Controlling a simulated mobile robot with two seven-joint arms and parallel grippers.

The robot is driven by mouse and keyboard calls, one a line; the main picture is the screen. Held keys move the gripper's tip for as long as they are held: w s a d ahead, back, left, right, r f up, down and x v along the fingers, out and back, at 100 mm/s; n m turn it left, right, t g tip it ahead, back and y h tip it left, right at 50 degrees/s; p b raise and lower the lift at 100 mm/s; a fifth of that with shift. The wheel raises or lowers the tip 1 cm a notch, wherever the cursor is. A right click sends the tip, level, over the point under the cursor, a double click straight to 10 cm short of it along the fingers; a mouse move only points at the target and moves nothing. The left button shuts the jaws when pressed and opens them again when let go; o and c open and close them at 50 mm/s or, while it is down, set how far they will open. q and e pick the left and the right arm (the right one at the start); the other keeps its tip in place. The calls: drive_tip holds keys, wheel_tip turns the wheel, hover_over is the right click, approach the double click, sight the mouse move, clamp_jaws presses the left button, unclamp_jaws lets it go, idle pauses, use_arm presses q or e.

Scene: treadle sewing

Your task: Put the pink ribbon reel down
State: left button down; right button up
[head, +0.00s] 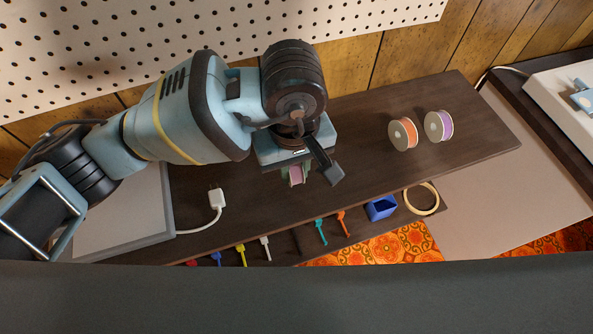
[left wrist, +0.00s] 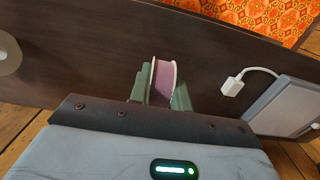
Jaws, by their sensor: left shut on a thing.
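The pink ribbon reel (head: 296,174) is mostly hidden under my left gripper (head: 297,177) in the head view. In the left wrist view the reel (left wrist: 162,82) stands on edge, its pink band between pale rims, with the green fingers of my left gripper (left wrist: 161,90) shut on its two sides. It is over the dark wooden shelf (head: 350,118); I cannot tell whether it touches the shelf. My right gripper is not in view.
An orange reel (head: 403,134) and a purple reel (head: 439,126) stand to the right on the shelf. A white plug (head: 216,199) lies left. Several coloured ties, a blue box (head: 381,207) and a cream ring (head: 422,199) are along the front. A pegboard (head: 200,30) is behind.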

sight(297, 176)
use_arm(q)
drive_tip(key=shift+w+d, duration=0.25)
drive_tip(key=shift+w, duration=0.1)
drive_tip(key=shift+f, duration=1.8)
drive_tip(key=shift+f, duration=0.15)
drive_tip(key=c, duration=1.3)
unclamp_jaws()
wheel_tip(297, 176, up, 12)
drive_tip(key=shift+r, duration=0.2)
